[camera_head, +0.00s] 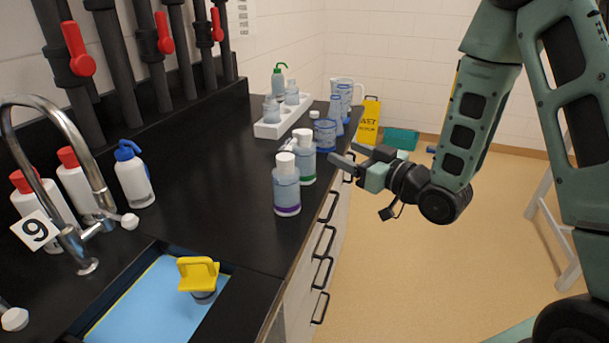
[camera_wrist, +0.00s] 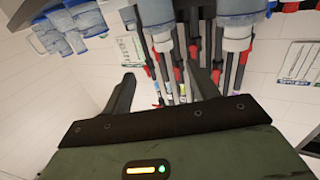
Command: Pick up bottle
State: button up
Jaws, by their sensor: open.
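Two clear bottles with white caps stand upright near the counter's right edge. The nearer has a purple band, the purple-banded bottle (camera_head: 287,188); the green-banded bottle (camera_head: 305,160) stands just behind it. My gripper (camera_head: 346,156) is open and empty, to the right of the green-banded bottle and apart from it, beside the counter edge. In the wrist view my open gripper (camera_wrist: 160,78) has nothing between its fingers. Two white-capped bottles show upside down at the top, one left bottle (camera_wrist: 156,12) and one right bottle (camera_wrist: 234,14). Which bottle is meant cannot be told.
Blue-marked beakers (camera_head: 325,135) stand behind the bottles, near a white rack (camera_head: 283,119) with bottles. A sink with a tap (camera_head: 72,240) and a yellow-handled object (camera_head: 198,273) lie at the front left. The counter (camera_head: 215,190) is clear in the middle. A yellow sign (camera_head: 369,122) stands beyond.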

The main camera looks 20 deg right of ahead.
aim_at(299, 132)
jog(key=p+x, duration=0.1)
jog(key=x, duration=0.4)
jog(key=p+x, duration=0.1)
jog(key=x, duration=0.4)
jog(key=p+x, duration=0.2)
jog(key=x, duration=0.3)
jog(key=shift+s+a+r, duration=0.2)
jog(key=shift+a, duration=0.2)
jog(key=shift+w+a+f, duration=0.1)
jog(key=shift+w+a, duration=0.05)
jog(key=shift+w, duration=0.15)
jog(key=shift+c, duration=0.3)
grip_shut()
